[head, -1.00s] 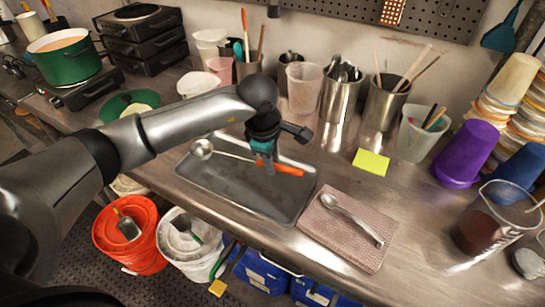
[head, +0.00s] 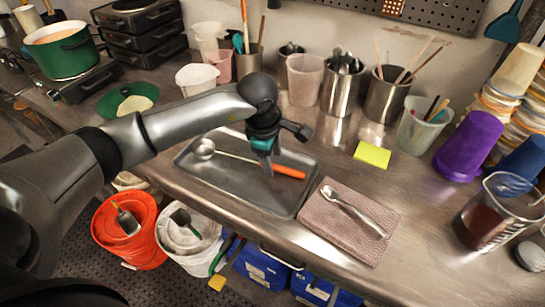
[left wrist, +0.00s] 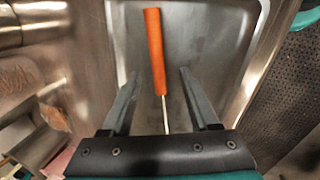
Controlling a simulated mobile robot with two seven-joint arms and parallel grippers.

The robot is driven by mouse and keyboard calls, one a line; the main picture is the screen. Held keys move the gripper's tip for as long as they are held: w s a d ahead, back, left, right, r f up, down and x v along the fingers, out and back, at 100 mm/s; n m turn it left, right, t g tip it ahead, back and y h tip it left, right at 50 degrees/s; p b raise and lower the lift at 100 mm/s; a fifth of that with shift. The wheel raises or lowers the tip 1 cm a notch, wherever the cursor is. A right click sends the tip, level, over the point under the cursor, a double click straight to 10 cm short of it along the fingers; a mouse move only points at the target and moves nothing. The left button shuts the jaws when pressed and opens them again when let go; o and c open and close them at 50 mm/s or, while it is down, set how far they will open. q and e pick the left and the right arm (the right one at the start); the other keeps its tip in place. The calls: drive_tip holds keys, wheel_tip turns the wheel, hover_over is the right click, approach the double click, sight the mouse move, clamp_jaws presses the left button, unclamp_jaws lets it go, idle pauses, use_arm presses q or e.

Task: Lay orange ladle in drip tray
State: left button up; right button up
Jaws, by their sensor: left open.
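The orange ladle (head: 289,172) has an orange handle and a metal bowl. It lies in the grey drip tray (head: 240,189), its bowl at the tray's left end and its handle toward the right. My left gripper (head: 268,171) is over the tray, close to the ladle's handle. In the left wrist view the orange handle (left wrist: 154,50) lies beyond the fingertips, and the thin shaft runs back between the two spread fingers of the left gripper (left wrist: 157,75). The gripper is open and touches neither side of the ladle there. My right gripper is in neither view.
A metal spoon (head: 352,211) lies on a folded pinkish cloth (head: 335,235) right of the tray. Steel canisters (head: 343,92) and plastic beakers stand behind. A yellow note (head: 372,154) lies on the counter. Orange (head: 127,229) and white buckets stand below the front edge.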

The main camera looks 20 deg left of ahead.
use_arm(q)
drive_tip(key=p+v, duration=0.1)
drive_tip(key=v, duration=1.4)
drive_tip(key=shift+r, duration=0.1)
